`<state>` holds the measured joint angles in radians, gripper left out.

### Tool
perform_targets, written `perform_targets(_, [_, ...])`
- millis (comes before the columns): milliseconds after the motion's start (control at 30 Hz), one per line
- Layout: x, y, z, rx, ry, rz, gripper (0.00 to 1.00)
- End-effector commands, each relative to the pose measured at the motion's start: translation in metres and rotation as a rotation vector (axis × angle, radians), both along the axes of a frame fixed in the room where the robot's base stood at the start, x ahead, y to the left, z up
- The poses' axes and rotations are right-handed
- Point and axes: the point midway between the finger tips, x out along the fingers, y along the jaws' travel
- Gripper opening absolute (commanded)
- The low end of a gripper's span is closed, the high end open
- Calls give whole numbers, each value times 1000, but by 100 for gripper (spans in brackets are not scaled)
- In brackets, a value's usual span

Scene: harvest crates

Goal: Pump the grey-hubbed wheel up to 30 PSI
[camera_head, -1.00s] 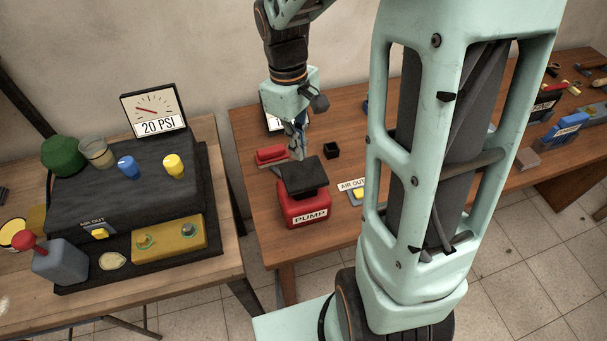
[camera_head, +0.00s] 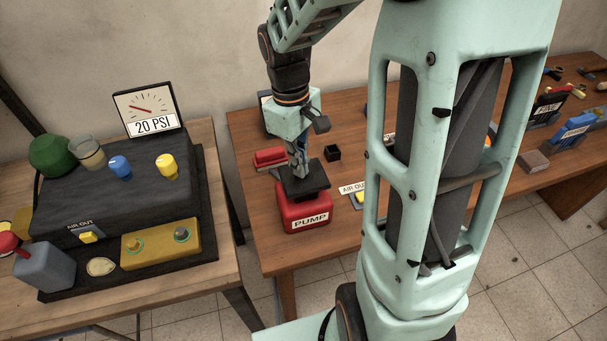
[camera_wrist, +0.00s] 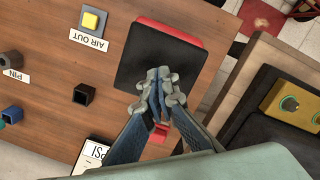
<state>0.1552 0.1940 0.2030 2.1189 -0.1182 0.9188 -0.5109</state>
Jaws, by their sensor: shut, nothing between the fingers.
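The red pump (camera_head: 306,214) has a PUMP label and a black top plate (camera_head: 318,187), and stands on the right-hand table. My gripper (camera_head: 304,174) is shut and empty, pointing down with its tips at the plate. In the wrist view the shut fingers (camera_wrist: 160,108) overlap the black plate (camera_wrist: 150,52); whether they touch it I cannot tell. A gauge (camera_head: 147,111) on the left bench reads 20 PSI. Another gauge (camera_wrist: 91,157), by the pump, is mostly hidden and its reading cannot be seen. I cannot make out a grey-hubbed wheel.
A yellow AIR OUT button (camera_wrist: 91,20) lies beside the pump. A small black open box (camera_head: 333,153) and a red block (camera_head: 270,158) stand behind it. The left bench holds a dark console (camera_head: 125,195) with knobs and a yellow panel (camera_head: 161,244).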

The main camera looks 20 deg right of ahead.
Motion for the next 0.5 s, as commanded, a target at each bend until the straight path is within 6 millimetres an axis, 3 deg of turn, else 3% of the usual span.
perform_targets(33, [-1,0,-13,0,2,0,0])
perform_targets(300, [-1,0,-45,1,3,1,0])
perform_targets(500, [0,0,-41,1,2,0,0])
